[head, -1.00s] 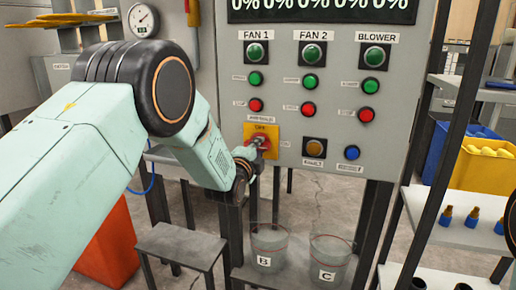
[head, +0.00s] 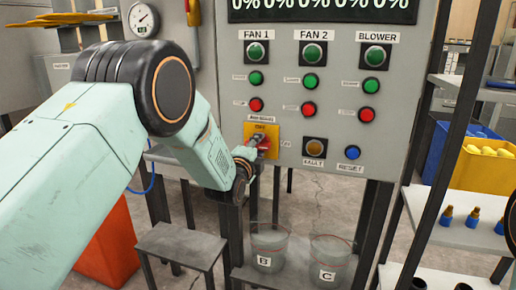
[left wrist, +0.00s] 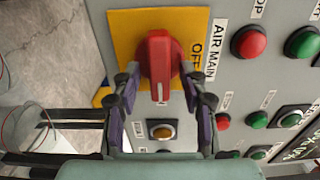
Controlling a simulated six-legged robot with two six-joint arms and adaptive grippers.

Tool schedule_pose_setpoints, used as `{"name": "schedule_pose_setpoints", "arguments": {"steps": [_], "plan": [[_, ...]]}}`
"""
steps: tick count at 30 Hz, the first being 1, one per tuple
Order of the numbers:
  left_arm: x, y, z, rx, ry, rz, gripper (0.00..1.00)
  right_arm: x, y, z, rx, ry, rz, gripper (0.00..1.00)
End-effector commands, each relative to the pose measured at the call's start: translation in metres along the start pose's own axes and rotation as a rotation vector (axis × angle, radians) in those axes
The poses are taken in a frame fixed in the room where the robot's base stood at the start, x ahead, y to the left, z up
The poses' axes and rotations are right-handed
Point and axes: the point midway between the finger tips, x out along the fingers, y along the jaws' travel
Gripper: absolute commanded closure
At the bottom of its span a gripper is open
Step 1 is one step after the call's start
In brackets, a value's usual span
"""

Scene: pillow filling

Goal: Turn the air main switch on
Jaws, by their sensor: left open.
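The air main switch is a red rotary handle (left wrist: 161,62) on a yellow plate (left wrist: 123,22), lettered "AIR MAIN" and "OFF" in the left wrist view. In the head view the yellow plate (head: 274,130) sits low on the left side of the grey panel, and the red handle (head: 264,142) is partly hidden by my gripper. My left gripper (left wrist: 160,84) is open, with one finger on each side of the handle's near end. It also shows in the head view (head: 254,146) in front of the switch. I cannot tell whether the fingers touch the handle. My right gripper is not in view.
The grey panel (head: 225,60) carries green and red buttons above the switch. An amber fault button (head: 315,148) and a blue reset button (head: 352,153) are to its right. Clear buckets B (head: 268,245) and C (head: 328,255) stand below. A shelf is at the right.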

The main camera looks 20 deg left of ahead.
Motion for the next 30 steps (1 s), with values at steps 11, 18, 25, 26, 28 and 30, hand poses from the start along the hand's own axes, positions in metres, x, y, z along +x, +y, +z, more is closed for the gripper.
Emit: {"name": "schedule_pose_setpoints", "arguments": {"steps": [11, 18, 25, 26, 28, 30], "plan": [[-0.01, 0.001, -0.001, 0.0, 0.001, 0.002, 0.57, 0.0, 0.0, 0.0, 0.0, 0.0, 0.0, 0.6], [-0.043, 0.0, 0.0, 0.0, 0.001, 0.002, 0.57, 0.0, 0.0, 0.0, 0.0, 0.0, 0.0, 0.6], [-0.08, 0.0, 0.0, 0.0, 0.001, 0.002, 0.57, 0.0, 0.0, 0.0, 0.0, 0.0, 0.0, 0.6], [-0.084, 0.001, 0.0, 0.0, 0.001, 0.004, 0.57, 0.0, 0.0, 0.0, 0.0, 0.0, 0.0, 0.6], [-0.094, 0.0, 0.0, 0.0, 0.001, 0.002, 0.57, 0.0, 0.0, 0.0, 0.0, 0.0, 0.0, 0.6], [-0.103, 0.0, 0.0, 0.0, 0.001, 0.002, 0.57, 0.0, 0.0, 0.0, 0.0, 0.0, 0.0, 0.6]]}}
